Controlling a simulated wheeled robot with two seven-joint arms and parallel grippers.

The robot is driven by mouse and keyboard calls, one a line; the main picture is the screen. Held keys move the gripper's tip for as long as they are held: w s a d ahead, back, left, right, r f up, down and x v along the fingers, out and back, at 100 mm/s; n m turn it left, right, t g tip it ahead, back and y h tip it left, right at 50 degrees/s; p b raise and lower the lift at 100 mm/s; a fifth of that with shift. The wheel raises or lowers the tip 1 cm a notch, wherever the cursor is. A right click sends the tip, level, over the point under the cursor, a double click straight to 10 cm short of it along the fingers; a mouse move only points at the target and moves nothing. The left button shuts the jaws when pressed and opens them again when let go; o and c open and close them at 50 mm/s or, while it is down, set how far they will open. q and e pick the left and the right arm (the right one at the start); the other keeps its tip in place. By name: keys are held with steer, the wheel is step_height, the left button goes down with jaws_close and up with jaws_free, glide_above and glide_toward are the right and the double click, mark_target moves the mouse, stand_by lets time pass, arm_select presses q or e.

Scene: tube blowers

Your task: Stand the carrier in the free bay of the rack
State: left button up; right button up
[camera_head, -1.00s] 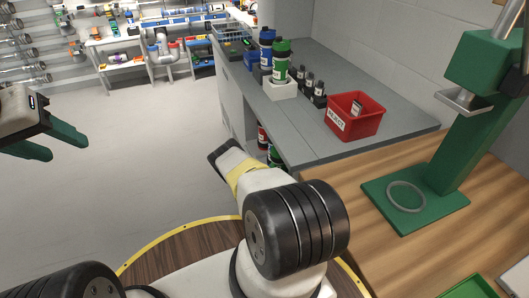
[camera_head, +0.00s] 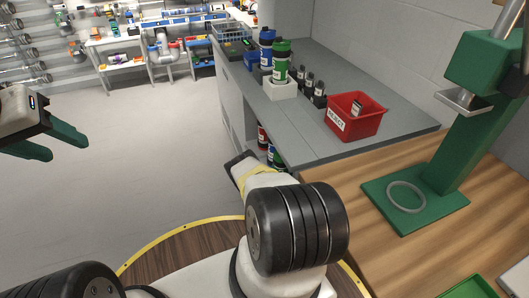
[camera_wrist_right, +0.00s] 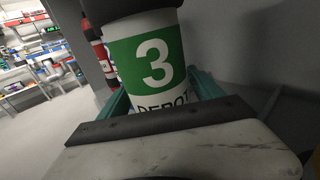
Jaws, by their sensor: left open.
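A carrier with a black top and a white and green label reading "3" and "DEPOT" fills the middle of the right wrist view (camera_wrist_right: 152,62). The teal fingers of my right gripper (camera_wrist_right: 160,98) lie close against both its sides, and it stands in line with the hand. Its lower end is hidden by the hand. In the head view the right gripper is hidden beside the bench's open lower shelf. A red carrier (camera_head: 262,136) stands in that shelf and shows behind the held one in the right wrist view (camera_wrist_right: 101,52). My left gripper (camera_head: 58,141) is open and empty over the floor.
On the grey bench (camera_head: 300,135) stand a blue bottle (camera_head: 267,50), a green bottle (camera_head: 281,62) in a white block, small dark bottles (camera_head: 308,87) and a red bin (camera_head: 355,115). A green press (camera_head: 440,170) stands on the wooden table at right. Floor at left is clear.

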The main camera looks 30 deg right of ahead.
steer(key=shift+r, duration=0.1)
steer(key=shift+s+a, duration=0.1)
steer(key=v, duration=1.1)
steer(key=shift+s+a+r, duration=0.15)
steer(key=shift+s+a, duration=0.05)
steer(key=shift+s, duration=0.1)
